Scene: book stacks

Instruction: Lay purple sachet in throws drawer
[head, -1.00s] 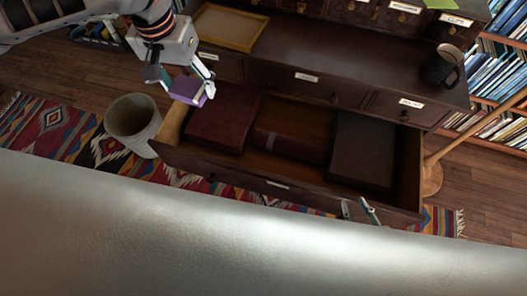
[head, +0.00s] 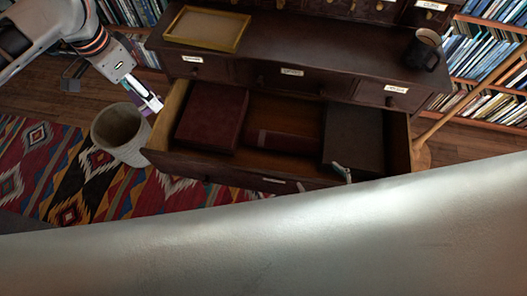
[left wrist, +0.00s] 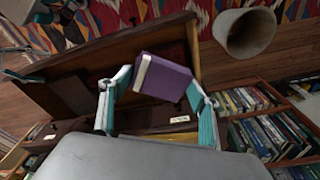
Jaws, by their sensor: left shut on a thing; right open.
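The purple sachet (left wrist: 163,80), a block-like shape with a pale edge, is held between the teal fingers of my left gripper (left wrist: 158,105) in the left wrist view. In the head view my left gripper (head: 151,103) is just left of the open drawer's left side, near the basket; the sachet barely shows there. The open drawer (head: 195,167) has a label on its front that I cannot read. My right gripper (head: 341,172) is open and empty at the drawer's front right, partly hidden by my own pale body.
The drawer holds a dark red box (head: 211,116), a reddish-brown book (head: 284,139) and a dark box (head: 353,135). A woven basket (head: 120,133) stands left of it on a patterned rug. A tray (head: 207,28) and a mug (head: 423,48) are on the cabinet top.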

